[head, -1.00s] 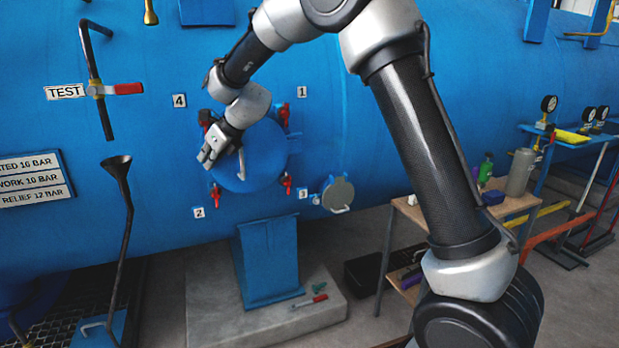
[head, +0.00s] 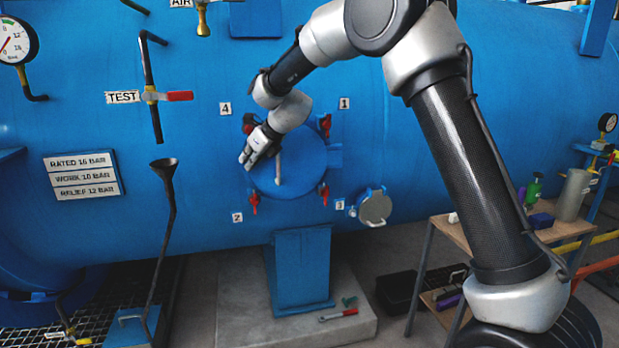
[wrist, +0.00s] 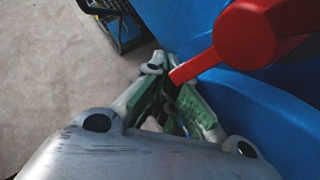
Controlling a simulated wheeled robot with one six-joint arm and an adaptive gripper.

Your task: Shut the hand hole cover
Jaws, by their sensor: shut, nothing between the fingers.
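A round blue cover (head: 300,165) lies against the blue vessel wall, ringed by red clamp handles beside number labels, with a pale upright handle (head: 278,167) on its face. A smaller round grey lid (head: 375,208) with a bar handle sits at its lower right; I cannot tell which is the hand hole cover, or whether the grey lid is fully closed. My gripper (head: 250,158) is shut and empty in front of the blue cover's left edge. In the wrist view, my fingers (wrist: 166,82) with green pads are close to a red clamp handle (wrist: 245,40); contact is unclear.
A test valve with a red lever (head: 180,96) and a black funnel pipe (head: 168,200) stand to the left. A blue pedestal (head: 300,270) is below the cover on a concrete slab. A table with bottles (head: 440,232) is at the right.

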